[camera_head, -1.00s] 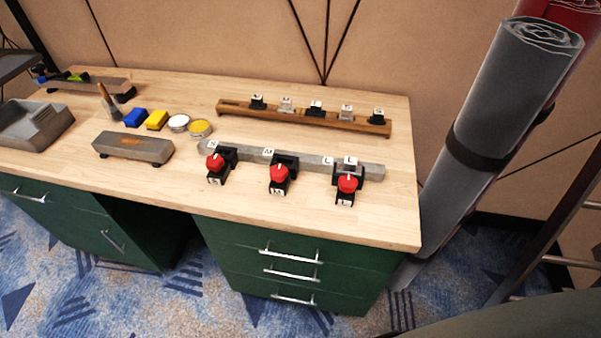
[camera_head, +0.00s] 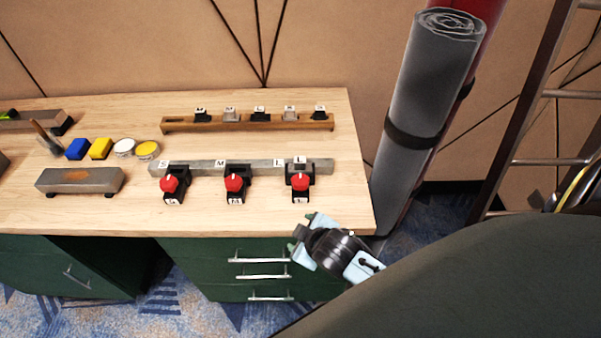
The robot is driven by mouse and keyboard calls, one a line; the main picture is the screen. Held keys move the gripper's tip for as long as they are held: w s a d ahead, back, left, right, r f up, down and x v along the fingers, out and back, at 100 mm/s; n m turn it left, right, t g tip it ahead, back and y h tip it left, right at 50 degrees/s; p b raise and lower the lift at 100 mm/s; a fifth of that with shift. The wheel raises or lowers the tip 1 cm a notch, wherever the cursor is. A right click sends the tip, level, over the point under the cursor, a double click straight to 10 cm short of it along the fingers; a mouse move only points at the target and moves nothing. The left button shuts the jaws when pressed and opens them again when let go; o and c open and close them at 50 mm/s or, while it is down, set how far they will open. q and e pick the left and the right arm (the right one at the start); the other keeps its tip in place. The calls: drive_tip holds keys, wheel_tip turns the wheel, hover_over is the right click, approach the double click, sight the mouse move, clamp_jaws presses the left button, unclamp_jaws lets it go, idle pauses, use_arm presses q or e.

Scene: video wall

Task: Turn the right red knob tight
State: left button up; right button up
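The right red knob (camera_head: 300,181) sits on a black clamp at the right end of a grey bar (camera_head: 262,166) on the desk, under a small block marked L. The middle red knob (camera_head: 234,183) and the left red knob (camera_head: 170,184) stand in line to its left. My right gripper (camera_head: 308,230) is at the desk's front edge, below and slightly right of the right knob, and apart from it. Its fingers are partly hidden and small, so its opening is unclear. My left gripper is out of view.
Behind the bar is a wooden rack (camera_head: 247,123) with several lettered blocks. A grey sharpening stone (camera_head: 80,181), blue and yellow blocks and two round tins lie to the left. Rolled mats (camera_head: 425,110) stand right of the desk (camera_head: 110,218). Bare wood lies in front of the knobs.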

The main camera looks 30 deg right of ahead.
drive_tip(key=w+a+r+n+t+y, duration=0.2)
drive_tip(key=w+a+r+n+t, duration=0.15)
drive_tip(key=w+r+n, duration=0.35)
drive_tip(key=w+a+r+n+t+y, duration=0.2)
drive_tip(key=w+r+n+t, duration=0.15)
drive_tip(key=w+r, duration=0.35)
drive_tip(key=s+a+r+n+g+y, duration=0.1)
drive_tip(key=a+r+n+g+y, duration=0.35)
drive_tip(key=n, duration=0.65)
drive_tip(key=a+r+n+g+y, duration=0.1)
drive_tip(key=a+r+n+y, duration=0.6)
drive_tip(key=n, duration=0.4)
drive_tip(key=n+g+h+p, duration=0.1)
drive_tip(key=n+g+h, duration=0.9)
drive_tip(key=n+h, duration=0.65)
hover_over(301, 180)
wheel_tip(301, 180, down, 10)
drive_tip(key=n+y, duration=0.1)
drive_tip(key=y, duration=0.1)
wheel_tip(301, 180, down, 13)
drive_tip(key=shift+w+r+p, duration=0.1)
drive_tip(key=shift+r+p, duration=0.1)
drive_tip(key=shift+p, duration=0.15)
